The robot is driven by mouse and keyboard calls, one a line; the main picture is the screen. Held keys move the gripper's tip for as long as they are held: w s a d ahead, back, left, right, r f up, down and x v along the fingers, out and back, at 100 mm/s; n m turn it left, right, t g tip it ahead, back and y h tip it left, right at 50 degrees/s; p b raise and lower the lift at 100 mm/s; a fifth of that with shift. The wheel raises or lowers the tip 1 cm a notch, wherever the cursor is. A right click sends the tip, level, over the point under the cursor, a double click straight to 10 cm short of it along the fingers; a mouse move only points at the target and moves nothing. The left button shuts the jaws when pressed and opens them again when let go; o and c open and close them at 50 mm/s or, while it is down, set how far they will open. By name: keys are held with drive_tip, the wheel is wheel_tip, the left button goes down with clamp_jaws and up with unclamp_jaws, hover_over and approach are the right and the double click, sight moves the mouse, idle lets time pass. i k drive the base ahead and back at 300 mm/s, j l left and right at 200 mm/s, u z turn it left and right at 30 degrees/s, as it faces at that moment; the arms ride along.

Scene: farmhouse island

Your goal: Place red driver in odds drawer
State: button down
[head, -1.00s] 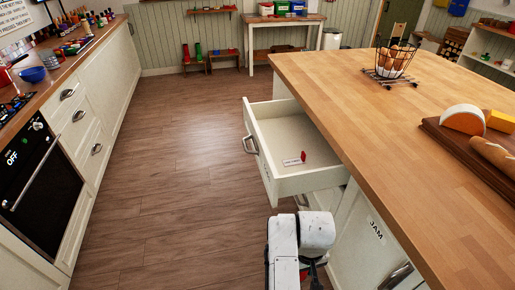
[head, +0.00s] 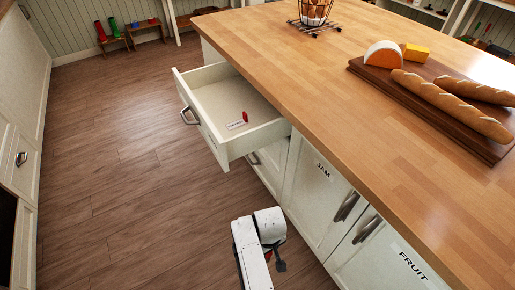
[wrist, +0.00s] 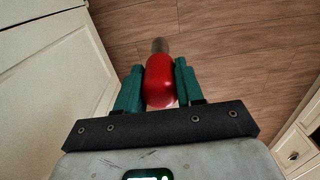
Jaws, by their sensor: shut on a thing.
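The red driver (wrist: 160,82) has a rounded red handle and a grey tip that points away from my wrist. My gripper (wrist: 158,70) is shut on its handle between two teal fingers, over the wooden floor. In the head view the driver is mostly hidden by my white arm. The open white drawer (head: 207,77) sticks out from the island, up and left of my arm. Inside it lie a small red item (head: 245,117) and a white label strip (head: 235,125). I cannot read the strip, so the drawer's name is unclear.
The wooden island top (head: 300,75) overhangs to the right, with a bread board (head: 380,83) and an egg basket (head: 315,12). Closed cabinet fronts marked JAM (head: 323,172) and FRUIT (head: 412,266) stand right of my arm. The floor (head: 120,180) left of the drawer is clear.

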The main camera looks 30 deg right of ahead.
sight(221, 99)
drive_tip(key=i+j, duration=0.9)
drive_tip(key=j, duration=0.2)
drive_tip(key=i+j+z, duration=0.25)
drive_tip(key=j, duration=0.35)
drive_tip(key=i+j+z, duration=0.15)
drive_tip(key=i+j, duration=0.15)
drive_tip(key=i+j+z, duration=0.15)
drive_tip(key=j, duration=0.2)
drive_tip(key=i+j+z, duration=0.1)
drive_tip(key=j, duration=0.2)
